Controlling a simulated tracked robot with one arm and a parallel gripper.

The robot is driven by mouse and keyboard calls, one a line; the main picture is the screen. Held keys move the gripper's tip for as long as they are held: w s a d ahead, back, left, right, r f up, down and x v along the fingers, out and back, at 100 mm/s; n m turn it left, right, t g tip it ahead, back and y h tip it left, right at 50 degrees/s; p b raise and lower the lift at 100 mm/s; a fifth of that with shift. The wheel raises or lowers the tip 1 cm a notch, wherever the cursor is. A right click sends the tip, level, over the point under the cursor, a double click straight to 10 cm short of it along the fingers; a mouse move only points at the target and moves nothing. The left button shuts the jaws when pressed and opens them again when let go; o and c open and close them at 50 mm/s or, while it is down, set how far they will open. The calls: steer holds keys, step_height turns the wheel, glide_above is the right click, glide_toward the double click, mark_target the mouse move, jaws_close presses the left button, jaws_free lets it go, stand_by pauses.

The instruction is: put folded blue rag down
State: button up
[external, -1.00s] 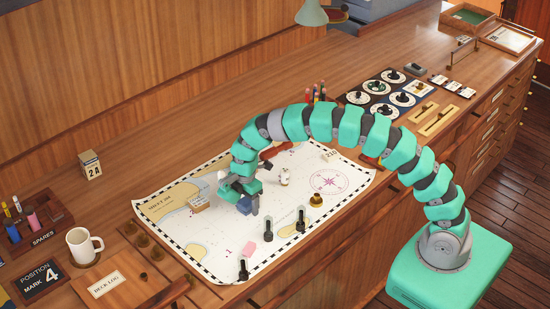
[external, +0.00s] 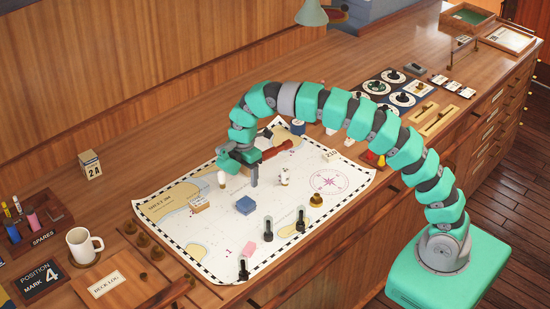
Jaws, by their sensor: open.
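The folded blue rag (external: 245,205) lies flat on the sea chart (external: 200,245), near the chart's middle. My gripper (external: 238,180) is open and empty. It is above and behind the rag in the picture, apart from it. One dark finger hangs down just beyond the rag; the other finger is partly hidden by the green wrist.
Around the rag on the chart are a small labelled box (external: 199,203), a white figure-like piece (external: 284,178), a pink block (external: 250,249), black pieces (external: 300,222) and a brass piece (external: 316,201). A red-handled object (external: 277,151) lies behind. A white mug (external: 82,245) stands left.

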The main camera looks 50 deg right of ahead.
steer(key=shift+r, duration=0.1)
steer(key=w+d+r+m+t+y, duration=0.1)
steer(key=d+r+m+t, duration=0.3)
steer(key=d+r, duration=0.55)
steer(key=d+r+m+t, duration=0.3)
steer(key=d+r+m, duration=0.2)
steer(key=r, duration=1)
steer(key=s+d+r+m+t, duration=0.4)
steer(key=s+d+r, duration=0.2)
steer(key=r, duration=0.6)
steer(key=s+d+r+m+t+h, duration=0.1)
steer(key=s+d+r+m+t, duration=0.3)
steer(key=s+r, duration=0.5)
step_height(320, 180, up, 3)
steer(key=shift+d+m, duration=0.5)
steer(key=shift+d, duration=0.75)
steer(key=shift+s+f, duration=0.1)
